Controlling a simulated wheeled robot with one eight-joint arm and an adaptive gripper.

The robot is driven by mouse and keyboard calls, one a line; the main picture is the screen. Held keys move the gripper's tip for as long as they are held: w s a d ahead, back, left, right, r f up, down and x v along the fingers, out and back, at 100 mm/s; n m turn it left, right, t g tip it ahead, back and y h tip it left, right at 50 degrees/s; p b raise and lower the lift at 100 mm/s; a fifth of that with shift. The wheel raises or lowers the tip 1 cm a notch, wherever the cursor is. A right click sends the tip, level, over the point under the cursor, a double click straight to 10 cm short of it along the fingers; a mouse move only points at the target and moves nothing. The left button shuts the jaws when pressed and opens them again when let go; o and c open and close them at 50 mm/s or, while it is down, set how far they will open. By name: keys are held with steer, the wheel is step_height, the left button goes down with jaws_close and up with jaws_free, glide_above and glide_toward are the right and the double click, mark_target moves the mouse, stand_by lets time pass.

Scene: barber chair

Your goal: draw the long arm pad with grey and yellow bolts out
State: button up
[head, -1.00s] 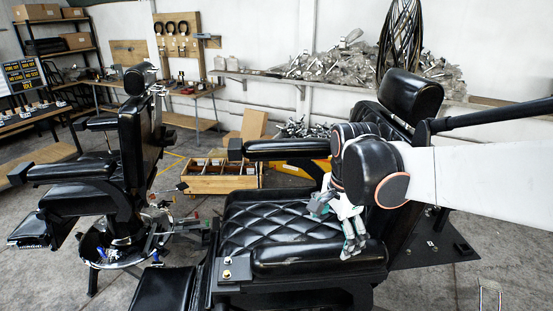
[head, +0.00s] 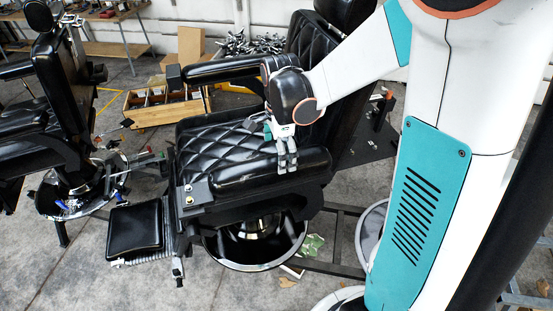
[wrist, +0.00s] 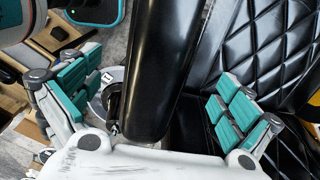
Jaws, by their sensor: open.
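The long black arm pad (head: 262,176) lies along the near side of the barber chair. My gripper (head: 287,160) is over the right part of the pad, pointing down. In the wrist view the pad (wrist: 160,60) runs between my two spread teal-and-white fingers, with a visible gap on each side. My gripper is open and holds nothing. The bolts do not show in the wrist view.
The quilted seat (head: 215,145) lies behind the pad, and the far armrest (head: 225,69) beyond it. A footrest (head: 135,228) extends at the lower left. A second chair (head: 65,110) stands left, and a wooden crate (head: 150,114) sits behind.

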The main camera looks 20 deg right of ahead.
steer(key=shift+f, duration=2.75)
steer(key=c, duration=1.7)
steer(key=o, duration=1)
steer(key=c, duration=0.9)
steer(key=shift+r, duration=0.2)
steer(key=shift+r+p, duration=1.25)
steer(key=shift+r, duration=0.75)
